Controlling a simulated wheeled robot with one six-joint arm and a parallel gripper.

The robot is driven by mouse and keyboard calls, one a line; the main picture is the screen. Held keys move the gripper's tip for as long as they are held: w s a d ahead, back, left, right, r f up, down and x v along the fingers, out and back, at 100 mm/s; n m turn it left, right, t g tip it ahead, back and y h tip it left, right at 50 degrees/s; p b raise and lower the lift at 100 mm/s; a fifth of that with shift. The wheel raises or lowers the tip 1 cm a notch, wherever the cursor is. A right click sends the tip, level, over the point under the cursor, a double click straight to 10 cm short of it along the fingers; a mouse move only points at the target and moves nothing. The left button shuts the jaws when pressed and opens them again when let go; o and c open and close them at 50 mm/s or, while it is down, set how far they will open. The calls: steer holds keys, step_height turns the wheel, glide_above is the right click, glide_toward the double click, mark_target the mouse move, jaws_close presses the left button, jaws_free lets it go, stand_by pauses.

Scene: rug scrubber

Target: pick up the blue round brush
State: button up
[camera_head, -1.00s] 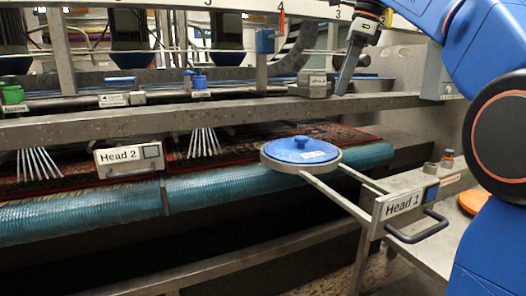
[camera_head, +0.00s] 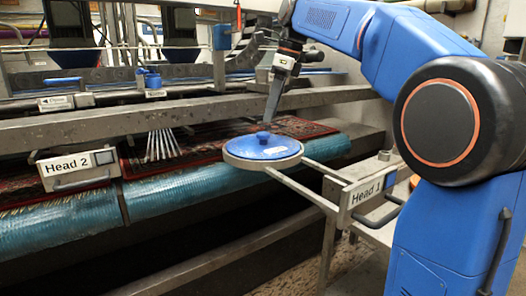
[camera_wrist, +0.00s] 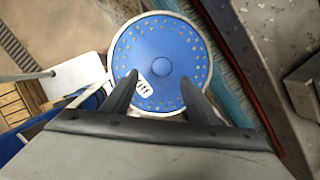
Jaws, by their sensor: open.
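The blue round brush (camera_head: 262,150) has a round knob in its middle and a white label. It sits in a metal ring on two arms of the Head 1 frame. In the wrist view the brush (camera_wrist: 165,35) lies below my gripper (camera_wrist: 158,85), with small holes around its edge. The open fingers point down at it, one on each side of the line to the knob, and hold nothing. In the head view my gripper (camera_head: 269,119) is just above the knob; I cannot tell how large the gap is.
The Head 1 panel (camera_head: 366,199) and its handle stand right of the brush. A long metal beam (camera_head: 200,116) runs behind it. A red patterned rug (camera_head: 295,127) lies over a blue roller (camera_head: 190,194). The Head 2 panel (camera_head: 75,169) is at the left.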

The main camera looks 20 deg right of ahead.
mark_target(264, 133)
steer(key=shift+w+x, duration=0.15)
steer(key=shift+x, duration=1.45)
steer(key=shift+w+x, duration=0.1)
steer(key=shift+x, duration=1.45)
steer(key=shift+r, duration=0.1)
jaws_close()
